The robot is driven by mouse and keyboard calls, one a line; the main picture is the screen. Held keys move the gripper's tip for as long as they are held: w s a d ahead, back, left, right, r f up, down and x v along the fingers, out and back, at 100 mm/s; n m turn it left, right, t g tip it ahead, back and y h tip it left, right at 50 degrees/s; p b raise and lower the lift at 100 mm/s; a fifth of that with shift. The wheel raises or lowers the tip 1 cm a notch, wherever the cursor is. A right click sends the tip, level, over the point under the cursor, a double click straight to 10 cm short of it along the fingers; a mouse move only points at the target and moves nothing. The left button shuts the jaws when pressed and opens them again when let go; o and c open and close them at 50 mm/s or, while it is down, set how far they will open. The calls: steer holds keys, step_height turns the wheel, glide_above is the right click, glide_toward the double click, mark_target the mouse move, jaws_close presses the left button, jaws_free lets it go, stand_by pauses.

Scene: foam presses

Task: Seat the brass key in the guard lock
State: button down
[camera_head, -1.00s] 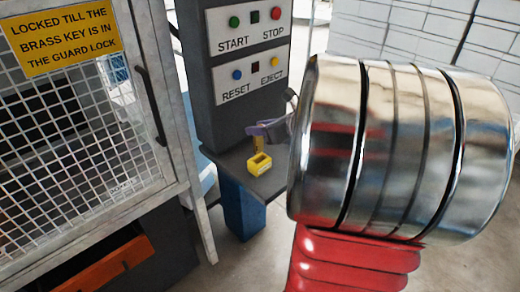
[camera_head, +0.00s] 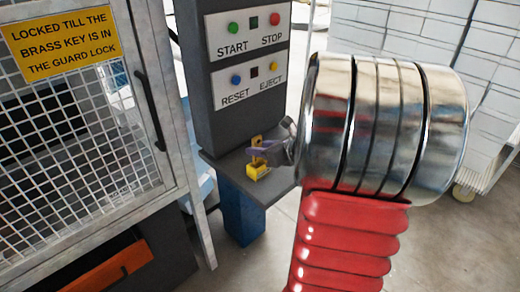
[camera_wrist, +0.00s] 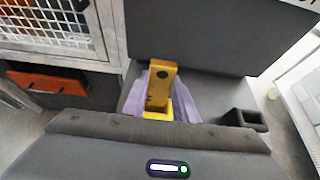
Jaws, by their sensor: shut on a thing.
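The brass key (camera_wrist: 161,84) stands upright between the purple fingers of my gripper (camera_wrist: 160,100) in the wrist view; it has a dark hole near its top. My gripper (camera_head: 266,151) is shut on the key (camera_head: 257,141) in the head view. The yellow guard lock (camera_head: 258,171) sits on the grey ledge just under the fingers, and it also shows at the key's foot in the wrist view (camera_wrist: 158,114). The fingers partly hide where key and lock meet, so I cannot tell how deep the key is.
The control panel (camera_head: 236,104) with START, STOP, RESET and EJECT buttons rises behind the ledge (camera_head: 222,161). The mesh guard door (camera_head: 70,140) with its yellow sign stands on the left. A dark square holder (camera_wrist: 244,120) stands right of the lock in the wrist view.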

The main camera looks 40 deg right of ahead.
steer(key=c, duration=1.8)
jaws_free()
steer(key=shift+s+a+f, duration=0.15)
steer(key=shift+f, duration=0.4)
steer(key=shift+c, duration=0.2)
steer(key=o, duration=0.4)
steer(key=shift+r, duration=0.25)
steer(key=shift+o, duration=0.2)
steer(key=v, duration=1.2)
steer(key=shift+r, duration=0.15)
